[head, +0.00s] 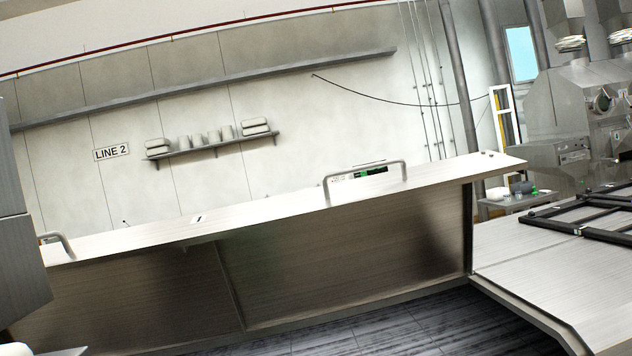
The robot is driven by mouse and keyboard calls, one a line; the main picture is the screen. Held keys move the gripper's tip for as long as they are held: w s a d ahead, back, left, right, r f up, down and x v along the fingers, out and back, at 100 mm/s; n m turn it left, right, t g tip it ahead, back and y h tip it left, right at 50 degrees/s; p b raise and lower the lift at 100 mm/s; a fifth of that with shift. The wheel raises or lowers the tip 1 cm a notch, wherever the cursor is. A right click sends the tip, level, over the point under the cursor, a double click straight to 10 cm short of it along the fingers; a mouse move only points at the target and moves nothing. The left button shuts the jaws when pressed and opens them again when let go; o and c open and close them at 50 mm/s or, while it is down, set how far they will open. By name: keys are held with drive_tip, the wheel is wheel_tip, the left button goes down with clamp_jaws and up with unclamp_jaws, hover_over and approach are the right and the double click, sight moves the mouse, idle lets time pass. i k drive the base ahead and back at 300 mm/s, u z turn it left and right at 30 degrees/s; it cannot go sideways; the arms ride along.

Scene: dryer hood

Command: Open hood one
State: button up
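A long brushed-metal hood (330,270) spans the middle of the head view, with a pale top and a darker front face. A small white label (198,219) on its top carries a mark that looks like a 1. A bar handle (365,172) stands on the top right of centre, and another handle (58,241) shows at the far left, partly hidden by a grey metal block. I cannot tell for sure whether the hood is shut. My gripper is not in view, and nothing is seen touching either handle.
The grey metal block (20,235) fills the left edge. A metal surface (520,265) with a dark frame (590,215) lies at the right. Machinery (580,115) stands behind it. A shelf (215,143) and a LINE 2 sign (111,153) are on the back wall. Dark slatted floor (375,330) shows below.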

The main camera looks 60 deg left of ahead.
sight(235, 270)
drive_tip(key=u, duration=0.5)
drive_tip(key=i, duration=1.35)
drive_tip(key=u, duration=0.1)
